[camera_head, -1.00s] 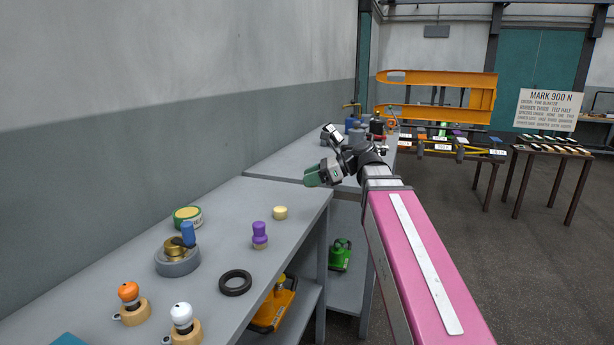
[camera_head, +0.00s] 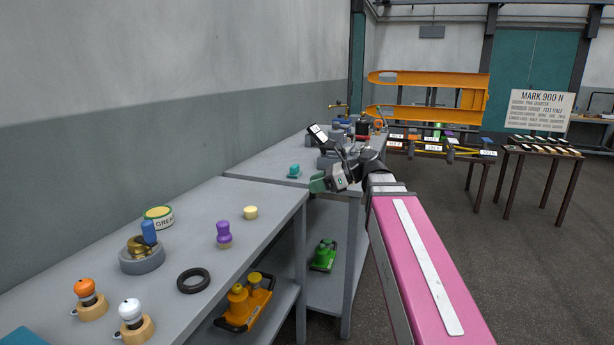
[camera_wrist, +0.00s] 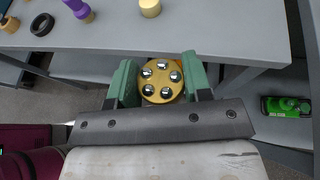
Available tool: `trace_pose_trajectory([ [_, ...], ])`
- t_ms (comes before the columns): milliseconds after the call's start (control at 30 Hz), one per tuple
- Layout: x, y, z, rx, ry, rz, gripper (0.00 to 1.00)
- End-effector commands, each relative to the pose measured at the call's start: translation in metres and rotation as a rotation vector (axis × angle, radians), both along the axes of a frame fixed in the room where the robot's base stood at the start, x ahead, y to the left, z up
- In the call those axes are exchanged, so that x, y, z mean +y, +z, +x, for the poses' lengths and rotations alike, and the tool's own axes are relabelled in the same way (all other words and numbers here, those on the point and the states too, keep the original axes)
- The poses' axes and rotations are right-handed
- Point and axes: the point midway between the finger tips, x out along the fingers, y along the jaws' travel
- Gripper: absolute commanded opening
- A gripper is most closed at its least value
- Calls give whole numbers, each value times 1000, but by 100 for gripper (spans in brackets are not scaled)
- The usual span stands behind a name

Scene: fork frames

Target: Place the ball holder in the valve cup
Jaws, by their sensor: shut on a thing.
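The ball holder (camera_wrist: 162,80) is a round brass disc with several shiny steel balls set in its face. In the wrist view it sits between the green fingers of my gripper (camera_wrist: 162,84), which is shut on it. In the head view my gripper (camera_head: 318,184) is off the near table's far right corner, and the ball holder cannot be made out there. A grey round cup (camera_head: 142,264) with a brass piece and a blue-topped part in it stands on the near table. I cannot tell for sure that it is the valve cup.
The near table (camera_head: 215,275) also bears a black ring (camera_head: 193,281), a purple knob (camera_head: 223,233), a yellow cylinder (camera_head: 250,212), a grease tin (camera_head: 159,217) and orange and white knobs. A teal knob (camera_head: 294,171) stands on the far table. Orange and green tools lie on lower shelves.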

Motion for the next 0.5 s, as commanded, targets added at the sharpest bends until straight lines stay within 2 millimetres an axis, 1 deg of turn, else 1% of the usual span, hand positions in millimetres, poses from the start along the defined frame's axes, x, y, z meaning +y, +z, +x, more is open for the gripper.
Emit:
trace_pose_trajectory([
  [267, -25, -31, 9, 3, -81, 9, 15],
  [367, -38, -48, 13, 3, -126, 12, 15],
  [500, -64, -78, 18, 2, -209, 15, 15],
])
